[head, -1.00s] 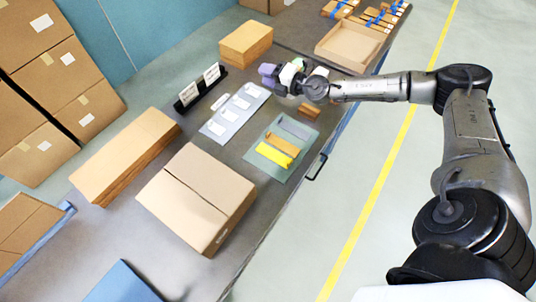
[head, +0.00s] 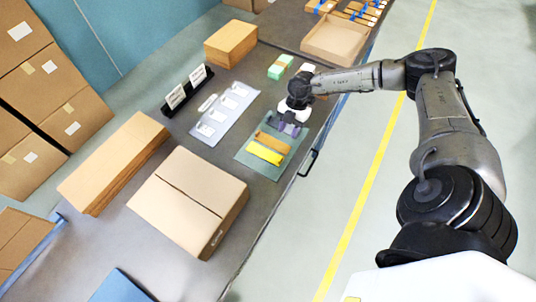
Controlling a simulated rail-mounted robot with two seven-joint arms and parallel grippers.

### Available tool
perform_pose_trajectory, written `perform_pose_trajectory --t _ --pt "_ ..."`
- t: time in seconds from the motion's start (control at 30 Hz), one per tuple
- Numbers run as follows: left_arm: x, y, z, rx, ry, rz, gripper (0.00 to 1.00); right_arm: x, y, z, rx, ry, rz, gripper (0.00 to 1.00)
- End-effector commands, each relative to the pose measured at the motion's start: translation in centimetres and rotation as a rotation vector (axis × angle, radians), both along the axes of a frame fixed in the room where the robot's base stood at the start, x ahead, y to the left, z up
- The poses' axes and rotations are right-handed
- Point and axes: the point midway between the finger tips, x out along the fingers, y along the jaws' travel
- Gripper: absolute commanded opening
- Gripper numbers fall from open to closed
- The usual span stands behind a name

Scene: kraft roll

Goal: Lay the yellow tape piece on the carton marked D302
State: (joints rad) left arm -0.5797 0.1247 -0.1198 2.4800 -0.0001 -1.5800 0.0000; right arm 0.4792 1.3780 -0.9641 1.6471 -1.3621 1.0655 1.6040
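The yellow tape piece (head: 265,153) lies flat on a grey-green mat (head: 258,167) near the table's right edge. A tan-orange piece (head: 272,142) lies beside it, and a purple-grey piece lies farther up, mostly hidden by my gripper. My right gripper (head: 287,128) points down over the upper end of the mat, beyond the yellow piece; its opening is not clear. A large closed carton (head: 190,200) stands to the left of the mat. No D302 mark is readable on any carton. My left gripper is out of view.
A grey tray with white cards (head: 225,113), two small signs (head: 187,90) and a green block (head: 279,67) are near the mat. Stacked flat cardboard (head: 115,160), another stack (head: 230,43) and an open shallow box (head: 335,40) stand around.

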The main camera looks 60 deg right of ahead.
Motion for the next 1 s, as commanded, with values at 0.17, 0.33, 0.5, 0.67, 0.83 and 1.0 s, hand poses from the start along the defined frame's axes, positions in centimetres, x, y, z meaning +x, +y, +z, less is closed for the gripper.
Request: perform_pose_trajectory --t 0.17,0.33,0.5,0.67,0.83,1.0 --pt "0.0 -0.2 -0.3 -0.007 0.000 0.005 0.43 0.0 1.4 -3.1 0.004 0.001 -0.001 0.38" --pt "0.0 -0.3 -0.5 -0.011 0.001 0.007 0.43 -0.1 2.3 -5.4 0.003 0.000 0.000 0.38" --pt "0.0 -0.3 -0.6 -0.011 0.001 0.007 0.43 -0.1 2.8 -6.7 0.002 -0.001 0.001 0.38" --pt "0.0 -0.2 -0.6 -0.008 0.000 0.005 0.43 -0.1 2.9 -7.0 0.001 -0.002 0.000 0.38" --pt "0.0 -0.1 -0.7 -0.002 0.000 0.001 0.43 -0.3 3.3 -8.1 0.002 0.000 0.001 0.38" --pt "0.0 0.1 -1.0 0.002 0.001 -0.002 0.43 -0.5 4.1 -10.1 0.003 0.000 0.001 0.38"
